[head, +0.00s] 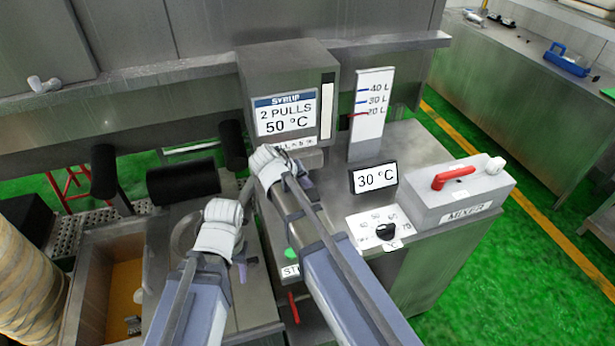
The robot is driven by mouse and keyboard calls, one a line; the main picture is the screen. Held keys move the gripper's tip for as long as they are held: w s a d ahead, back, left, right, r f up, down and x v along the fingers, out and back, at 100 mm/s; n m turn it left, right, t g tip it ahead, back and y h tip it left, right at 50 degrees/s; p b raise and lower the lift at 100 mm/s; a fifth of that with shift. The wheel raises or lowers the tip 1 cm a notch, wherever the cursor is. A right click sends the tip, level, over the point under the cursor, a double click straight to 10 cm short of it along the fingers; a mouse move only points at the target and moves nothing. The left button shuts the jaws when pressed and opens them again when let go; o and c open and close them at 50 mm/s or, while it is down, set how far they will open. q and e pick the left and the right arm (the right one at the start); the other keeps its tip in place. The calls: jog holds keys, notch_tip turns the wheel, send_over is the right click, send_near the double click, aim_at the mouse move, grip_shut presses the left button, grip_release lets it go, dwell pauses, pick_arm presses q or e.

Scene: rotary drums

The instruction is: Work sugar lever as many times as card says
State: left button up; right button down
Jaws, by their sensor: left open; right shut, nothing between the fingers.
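The card (286,115) on the grey box reads SYRUP, 2 PULLS, 50 °C; a line below it is partly covered. My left gripper (222,212) is open over the metal top, below and right of the black grips in the picture. My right gripper (264,158) is shut and empty, just below the card box. My forearms hide part of the machine front.
A white level gauge (371,108) marks 20 to 40 L. A display (374,179) reads 30 °C above a black knob (386,231). The MIXER box (455,197) has a red handle (454,177). A bin (98,290) with yellow-brown contents stands lower left. Green floor lies right.

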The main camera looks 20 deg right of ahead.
jog(key=shift+s, duration=0.45)
jog(key=shift+w+d+r+p, duration=0.1)
jog(key=shift+w+r+p, duration=0.1)
jog(key=shift+r+p, duration=1.05)
jog(key=shift+w+r+p, duration=0.2)
jog(key=shift+r+p, duration=0.95)
jog(key=shift+p, duration=0.1)
jog(key=shift+s+r+p, duration=0.1)
jog(key=shift+r+p, duration=0.35)
jog(key=shift+r, duration=0.25)
jog(key=shift+w, duration=0.25)
notch_tip(320, 180, up, 5)
jog(key=p, duration=0.5)
send_over(307, 190)
jog(key=w, duration=0.2)
jog(key=shift+s, duration=0.1)
